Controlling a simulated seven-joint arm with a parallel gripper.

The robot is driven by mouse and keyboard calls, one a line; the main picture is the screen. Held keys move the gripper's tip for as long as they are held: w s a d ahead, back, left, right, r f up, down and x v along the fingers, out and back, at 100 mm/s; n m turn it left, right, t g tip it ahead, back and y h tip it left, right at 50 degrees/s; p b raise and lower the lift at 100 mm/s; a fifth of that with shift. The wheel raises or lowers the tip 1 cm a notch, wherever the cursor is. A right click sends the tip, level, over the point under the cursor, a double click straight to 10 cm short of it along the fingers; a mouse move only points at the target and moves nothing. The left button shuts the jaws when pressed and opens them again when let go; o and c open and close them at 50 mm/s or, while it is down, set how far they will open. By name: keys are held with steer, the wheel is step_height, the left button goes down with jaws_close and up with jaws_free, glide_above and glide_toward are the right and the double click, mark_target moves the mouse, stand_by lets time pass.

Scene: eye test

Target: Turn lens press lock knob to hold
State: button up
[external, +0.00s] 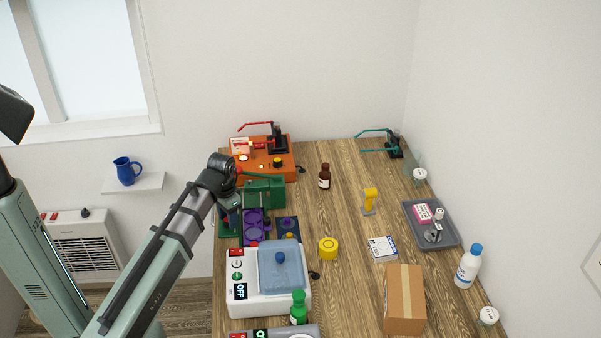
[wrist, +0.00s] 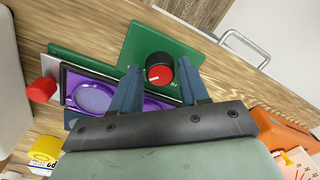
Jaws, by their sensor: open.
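The green lens press (external: 263,190) stands at the left edge of the table, with a purple tray (external: 257,222) beside it. In the wrist view, a black knob with a red top (wrist: 160,70) sits on the green plate (wrist: 133,46), which I take as the lock knob. A short white mark shows on its red top; the lettering near it is mostly hidden. My gripper (wrist: 160,65) is open, its two blue fingers apart with the knob between their tips; contact cannot be told. In the external view my gripper (external: 231,220) hides the knob.
A white machine (external: 270,303) with a blue clear lid stands in front, and an orange machine (external: 262,165) behind. A red knob (wrist: 41,90) and a yellow round thing (wrist: 45,150) lie near the purple tray. The table's middle is partly clear.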

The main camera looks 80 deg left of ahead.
step_height(320, 180, up, 14)
steer(key=shift+w+d+f, duration=0.15)
steer(key=shift+d, duration=0.05)
stand_by(0.5)
stand_by(0.5)
